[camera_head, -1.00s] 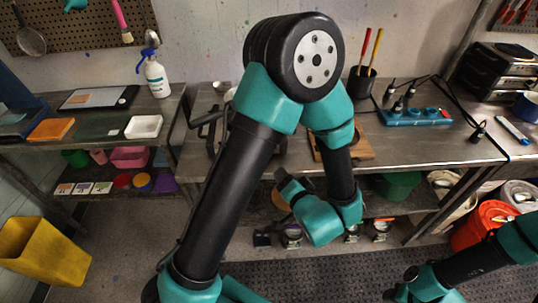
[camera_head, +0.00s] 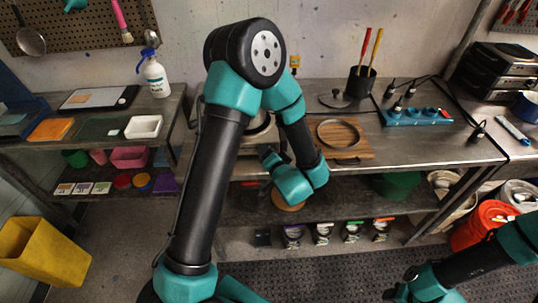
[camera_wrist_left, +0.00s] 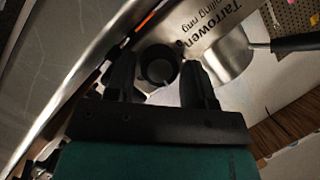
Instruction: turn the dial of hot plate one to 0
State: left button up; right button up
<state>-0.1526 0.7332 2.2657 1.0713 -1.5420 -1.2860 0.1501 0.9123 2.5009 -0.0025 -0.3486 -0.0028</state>
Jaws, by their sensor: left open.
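In the left wrist view a black round dial (camera_wrist_left: 158,66) sits on the bright metal front of a hot plate (camera_wrist_left: 207,28) lettered "Tarrowen boiling ring". My left gripper (camera_wrist_left: 156,76) is open, with one finger on each side of the dial; I cannot tell whether they touch it. The dial's pointer and setting are too dark to read, and no plate number is legible. In the head view my left gripper (camera_head: 266,158) is at the bench's front edge, and my arm hides most of the hot plate. My right arm is at lower right; its jaws are unclear.
A dark pan handle (camera_wrist_left: 296,42) lies beyond the dial in the wrist view. On the bench are a wooden board (camera_head: 364,146) with a ring, a black lid (camera_head: 335,101), a cup of rods (camera_head: 361,83) and a teal power strip (camera_head: 414,118). Jars stand on the shelf below.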

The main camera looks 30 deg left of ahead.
pick_arm(q)
jog(key=shift+w+a, duration=0.1)
jog(key=shift+c, duration=0.3)
jog(key=c, duration=0.6)
jog(key=shift+n, duration=0.3)
jog(key=n+h, duration=0.2)
jog(key=n, duration=0.1)
jog(key=shift+n, duration=0.3)
jog(key=n+t+h, duration=0.1)
jog(key=n+h, duration=0.1)
jog(key=n, duration=0.1)
jog(key=shift+s+a+n+t+h, duration=0.2)
jog(key=shift+n+t+h, duration=0.1)
jog(key=shift+t, duration=0.1)
jog(key=n+t+h, duration=0.1)
jog(key=n+h, duration=0.1)
jog(key=n, duration=0.1)
jog(key=shift+n+t, duration=0.3)
jog(key=shift+t, duration=0.1)
jog(key=n+t+h, duration=0.1)
jog(key=n+t, duration=0.1)
jog(key=n, duration=0.1)
jog(key=shift+a+f+n, duration=0.1)
jog(key=shift+n, duration=0.2)
